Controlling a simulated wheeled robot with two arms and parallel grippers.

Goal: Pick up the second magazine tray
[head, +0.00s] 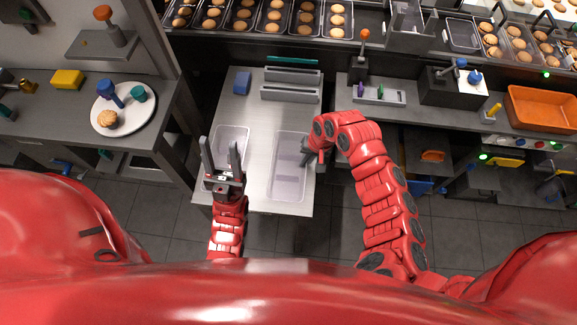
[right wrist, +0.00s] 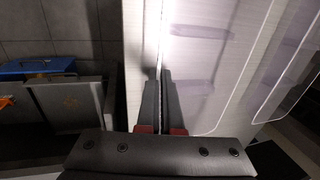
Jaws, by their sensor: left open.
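Two clear, pale magazine trays lie on the steel table. The larger-looking one (head: 289,178) is at the right of the table front, and the other (head: 232,133) is to its left. My right gripper (head: 306,153) is at the right side wall of the right-hand tray. In the right wrist view its fingers (right wrist: 162,100) are close together with the thin wall of this tray (right wrist: 200,85) between them. The tray appears to rest on the table. My left gripper (head: 222,158) is open and empty, over the near end of the left-hand tray, partly hiding it.
Grey slotted holders (head: 290,93) and a blue block (head: 242,83) stand farther back on the table (head: 255,120). A counter with a plate (head: 122,122) is at left. Trays of biscuits line the back. An orange bin (head: 543,108) stands at right.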

